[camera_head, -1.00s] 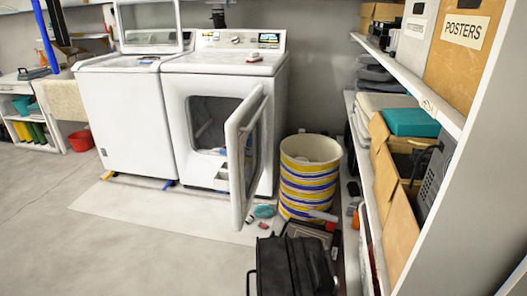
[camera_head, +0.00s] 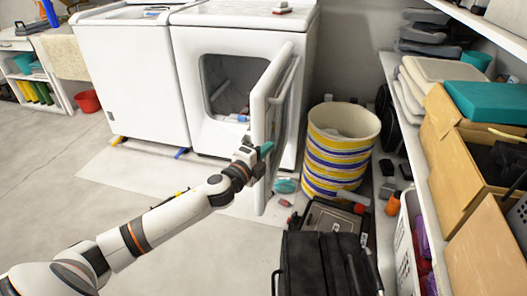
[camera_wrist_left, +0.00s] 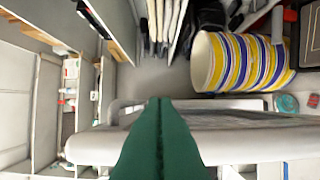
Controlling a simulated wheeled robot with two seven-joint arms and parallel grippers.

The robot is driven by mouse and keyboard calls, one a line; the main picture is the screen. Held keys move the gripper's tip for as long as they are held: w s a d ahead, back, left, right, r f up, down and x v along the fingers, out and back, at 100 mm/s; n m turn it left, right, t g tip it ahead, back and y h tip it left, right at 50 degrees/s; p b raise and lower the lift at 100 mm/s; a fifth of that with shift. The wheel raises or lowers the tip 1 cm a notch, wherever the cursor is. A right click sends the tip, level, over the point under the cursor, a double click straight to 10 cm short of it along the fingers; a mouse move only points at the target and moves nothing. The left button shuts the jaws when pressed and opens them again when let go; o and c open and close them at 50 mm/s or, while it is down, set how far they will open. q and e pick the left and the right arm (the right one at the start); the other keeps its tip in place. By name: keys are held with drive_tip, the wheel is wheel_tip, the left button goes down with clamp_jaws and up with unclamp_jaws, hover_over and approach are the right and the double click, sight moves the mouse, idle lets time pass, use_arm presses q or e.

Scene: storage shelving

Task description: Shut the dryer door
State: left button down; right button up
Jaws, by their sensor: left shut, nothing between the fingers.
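The white dryer (camera_head: 240,75) stands at the back, right of the washer. Its door (camera_head: 279,90) is swung open on the right side of the opening, edge toward me. My left gripper (camera_head: 266,150) is in front of the door's lower half, its green fingers closed together. In the left wrist view the fingers (camera_wrist_left: 160,120) overlap the white door (camera_wrist_left: 260,145), which spans the lower picture. I cannot tell whether they touch it. The dryer opening (camera_head: 228,85) is uncovered, with small items inside. My right gripper is not in view.
A striped basket (camera_head: 340,150) stands right of the open door. A black case (camera_head: 325,265) and small loose items lie on the floor in front. Shelving (camera_head: 400,130) with boxes lines the right side. The floor at left is clear.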

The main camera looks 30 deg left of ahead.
sight(263, 137)
use_arm(q)
drive_tip(key=w, duration=0.7)
drive_tip(key=shift+s+a+f+b, duration=0.1)
drive_tip(key=shift+s+a+b, duration=0.3)
drive_tip(key=shift+a, duration=0.5)
drive_tip(key=shift+s+a+b, duration=0.2)
drive_tip(key=shift+s+a, duration=0.25)
drive_tip(key=shift+a, duration=0.45)
